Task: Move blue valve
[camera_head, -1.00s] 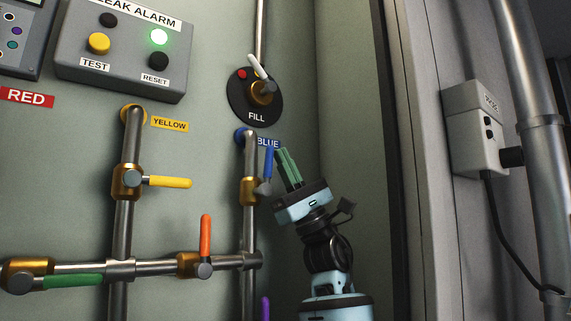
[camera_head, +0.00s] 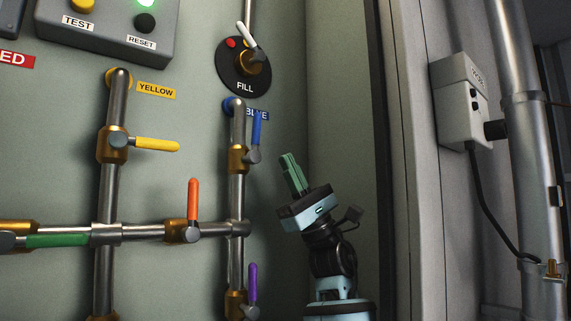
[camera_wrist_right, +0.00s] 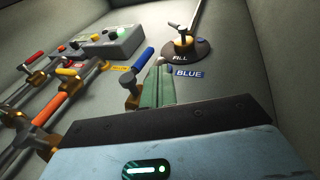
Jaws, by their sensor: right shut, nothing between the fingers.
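The blue valve handle (camera_head: 257,131) points up from its pivot on a brass body (camera_head: 238,158) on the right vertical pipe, under the BLUE label. In the wrist view the blue handle (camera_wrist_right: 143,60) shows just left of my fingers. My right gripper (camera_head: 293,174) has green fingers, shut and empty, to the right of the blue valve and apart from it in the head view. The right gripper also shows in the wrist view (camera_wrist_right: 157,85), its fingers overlapping the view near the valve. Whether they touch it cannot be told there. My left gripper is not in view.
A yellow handle (camera_head: 156,144) points right. An orange handle (camera_head: 193,199) points up, a green handle (camera_head: 57,240) lies level, and a purple handle (camera_head: 252,282) stands below. The FILL dial (camera_head: 243,72) is above. A grey socket box (camera_head: 461,103) is at right.

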